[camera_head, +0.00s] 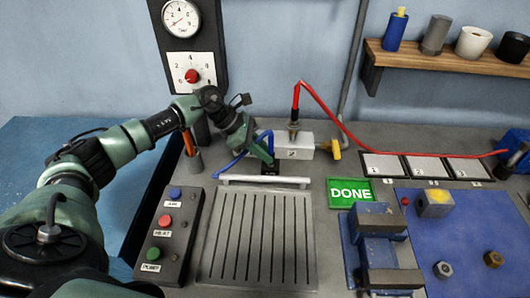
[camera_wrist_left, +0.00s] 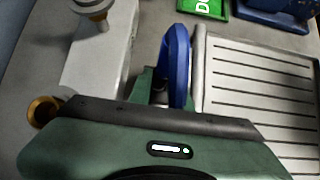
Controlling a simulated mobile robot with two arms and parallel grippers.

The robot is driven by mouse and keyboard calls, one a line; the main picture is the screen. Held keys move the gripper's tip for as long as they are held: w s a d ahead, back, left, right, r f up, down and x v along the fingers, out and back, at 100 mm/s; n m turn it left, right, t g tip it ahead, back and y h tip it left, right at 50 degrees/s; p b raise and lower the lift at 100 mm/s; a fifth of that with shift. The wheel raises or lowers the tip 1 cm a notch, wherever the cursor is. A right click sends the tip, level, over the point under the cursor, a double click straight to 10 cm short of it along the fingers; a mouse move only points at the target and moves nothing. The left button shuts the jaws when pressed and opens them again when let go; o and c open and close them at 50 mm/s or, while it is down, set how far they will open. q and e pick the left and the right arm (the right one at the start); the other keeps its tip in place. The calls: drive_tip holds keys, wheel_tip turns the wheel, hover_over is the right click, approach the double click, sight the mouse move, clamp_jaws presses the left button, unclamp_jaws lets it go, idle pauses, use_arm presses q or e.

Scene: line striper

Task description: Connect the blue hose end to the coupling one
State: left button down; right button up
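My left gripper (camera_head: 267,165) is low in front of the white block (camera_head: 306,140), beside the label 2. Coupling one cannot be made out; the gripper covers the block's left part.
A red hose (camera_head: 345,125) rises from a fitting on the block and runs right. A yellow valve handle (camera_head: 335,149) is at the block's right end. A grooved plate (camera_head: 258,240), button box (camera_head: 168,235), DONE sign (camera_head: 350,191) and blue vise (camera_head: 375,222) stand nearer.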

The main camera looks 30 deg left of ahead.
use_arm(q)
drive_tip(key=shift+r, duration=0.75)
wheel_tip(320, 180, up, 4)
drive_tip(key=shift+f+p, duration=0.1)
drive_tip(key=shift+p, duration=0.85)
